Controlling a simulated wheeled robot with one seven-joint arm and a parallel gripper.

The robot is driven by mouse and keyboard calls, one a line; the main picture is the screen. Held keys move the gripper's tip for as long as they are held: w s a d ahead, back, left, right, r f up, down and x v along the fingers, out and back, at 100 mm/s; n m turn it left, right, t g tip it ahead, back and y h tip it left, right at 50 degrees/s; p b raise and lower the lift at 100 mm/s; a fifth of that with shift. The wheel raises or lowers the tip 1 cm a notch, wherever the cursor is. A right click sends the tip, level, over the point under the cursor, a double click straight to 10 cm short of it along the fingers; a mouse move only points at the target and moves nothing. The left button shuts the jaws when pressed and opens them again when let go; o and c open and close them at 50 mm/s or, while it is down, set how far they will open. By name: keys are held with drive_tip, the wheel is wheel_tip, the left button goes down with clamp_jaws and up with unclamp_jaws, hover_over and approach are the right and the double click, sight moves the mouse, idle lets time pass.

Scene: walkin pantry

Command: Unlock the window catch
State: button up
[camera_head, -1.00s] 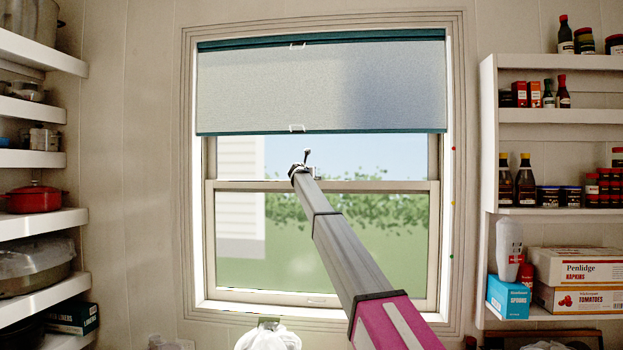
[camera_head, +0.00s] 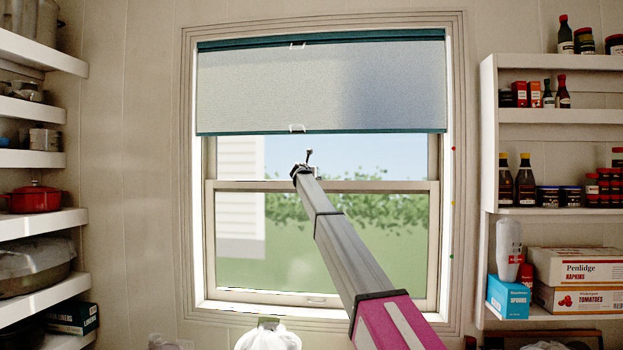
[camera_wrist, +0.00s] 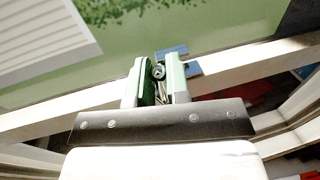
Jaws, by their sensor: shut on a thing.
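The window (camera_head: 322,187) has a light-framed sash with a horizontal meeting rail (camera_head: 400,186) across its middle. My arm reaches up to that rail, and its end hides most of the catch in the head view. In the wrist view, my gripper (camera_wrist: 160,78) has its two pale green fingers close together at the rail. A small metal part of the window catch (camera_wrist: 159,72) with a round head sits between them, and the fingers are shut on it. A blue plate (camera_wrist: 180,58) shows just beyond the fingertips, on the rail.
A grey roller blind (camera_head: 322,88) with a teal bottom bar hangs above the rail. Shelves with pots, including a red pot (camera_head: 35,198), stand on the left. Shelves with bottles and boxes (camera_head: 575,267) stand on the right.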

sight(320, 172)
drive_tip(key=shift+s+d, duration=0.2)
drive_tip(key=shift+d, duration=0.45)
drive_tip(key=shift+s+d, duration=0.2)
drive_tip(key=shift+d, duration=0.4)
idle(0.5)
drive_tip(key=shift+w+d, duration=0.2)
drive_tip(key=shift+d, duration=0.4)
drive_tip(key=shift+w+d, duration=0.15)
drive_tip(key=shift+d, duration=0.45)
idle(0.9)
drive_tip(key=o, duration=0.5)
drive_tip(key=shift+s, duration=0.1)
